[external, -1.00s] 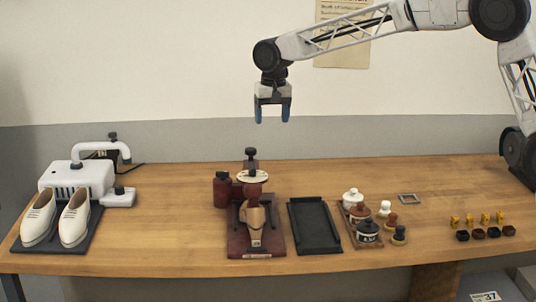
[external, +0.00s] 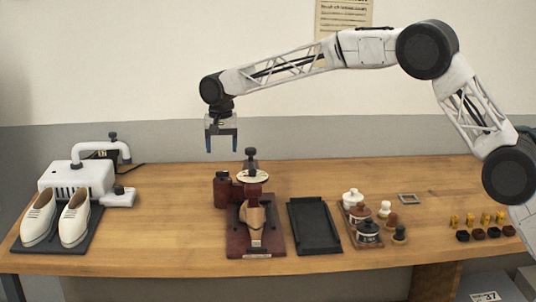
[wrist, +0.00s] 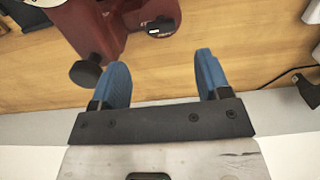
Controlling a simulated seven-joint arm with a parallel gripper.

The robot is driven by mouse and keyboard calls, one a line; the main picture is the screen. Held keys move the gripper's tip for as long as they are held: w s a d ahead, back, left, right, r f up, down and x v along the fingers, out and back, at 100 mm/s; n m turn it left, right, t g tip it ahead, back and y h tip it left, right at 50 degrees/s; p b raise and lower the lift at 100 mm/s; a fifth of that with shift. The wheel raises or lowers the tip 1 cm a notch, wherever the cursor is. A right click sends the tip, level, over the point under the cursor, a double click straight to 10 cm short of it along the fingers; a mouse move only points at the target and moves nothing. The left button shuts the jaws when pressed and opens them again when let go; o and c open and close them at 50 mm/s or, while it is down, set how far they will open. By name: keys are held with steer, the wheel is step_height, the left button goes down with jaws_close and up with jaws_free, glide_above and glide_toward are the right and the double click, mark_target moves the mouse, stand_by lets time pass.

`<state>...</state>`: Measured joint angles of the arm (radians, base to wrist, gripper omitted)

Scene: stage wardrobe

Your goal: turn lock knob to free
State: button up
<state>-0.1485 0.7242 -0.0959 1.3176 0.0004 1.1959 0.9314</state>
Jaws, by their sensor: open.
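The dark red stand (external: 236,240) with a tan shoe form (external: 255,220) stands mid-table. At its left is a red post with a black, white-marked knob (external: 222,176), which looks like the lock knob. In the wrist view this knob (wrist: 160,27) sits just beyond my fingertips, with small unreadable lettering beside it. Another black knob (external: 250,153) rises at the stand's back; in the wrist view it (wrist: 85,73) is by the left finger. My gripper (external: 222,150) is open and empty, above and apart from the lock knob; it also shows in the wrist view (wrist: 162,62).
A white machine (external: 75,178) with a pair of white shoes (external: 73,218) stands at left. A black tray (external: 315,228), lidded pots (external: 353,197) and small yellow and dark pieces (external: 484,220) lie to the right. The table behind the stand is mostly clear.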

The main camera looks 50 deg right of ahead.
mark_target(222, 175)
steer(key=shift+f, duration=0.15)
stand_by(0.3)
steer(key=shift+f, duration=3.8)
steer(key=c, duration=0.9)
